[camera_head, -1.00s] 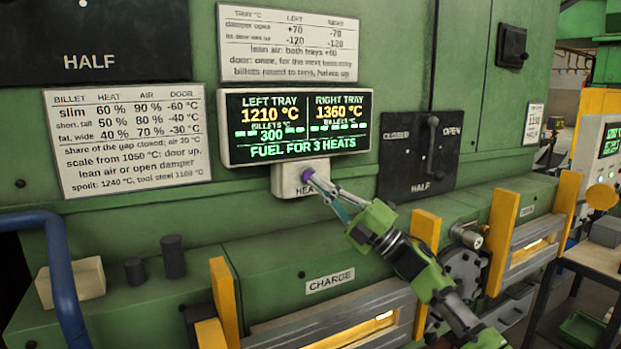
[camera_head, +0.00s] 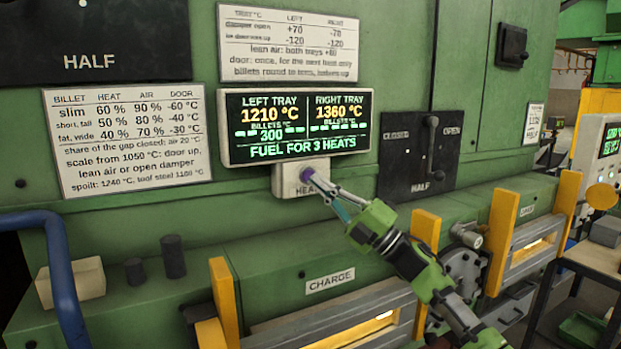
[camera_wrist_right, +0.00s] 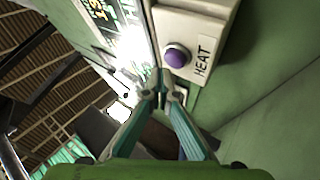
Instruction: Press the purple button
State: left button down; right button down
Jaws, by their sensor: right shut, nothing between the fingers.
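The purple button (camera_head: 307,175) sits on a pale box (camera_head: 285,184) labelled HEAT, just under the display. It also shows in the right wrist view (camera_wrist_right: 176,56) as a round knob on the box. My right gripper (camera_head: 315,180) is shut and empty, its fingertips at the button's lower right in the head view. In the right wrist view the fingertips (camera_wrist_right: 161,90) are just below the button, with a small gap showing between them and it. My left gripper is not in view.
The display (camera_head: 296,127) reads left tray 1210 °C, right tray 1360 °C, and FUEL FOR 3 HEATS. A black damper plate with a lever (camera_head: 432,150) is to the right. A blue pipe (camera_head: 62,270) stands at left.

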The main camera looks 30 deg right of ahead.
jog(key=shift+w, duration=0.15)
jog(key=shift+w, duration=0.3)
jog(key=shift+w, duration=0.4)
dwell(0.7)
jog(key=shift+s, duration=0.15)
jog(key=shift+s+b, duration=0.4)
jog(key=shift+s, duration=0.25)
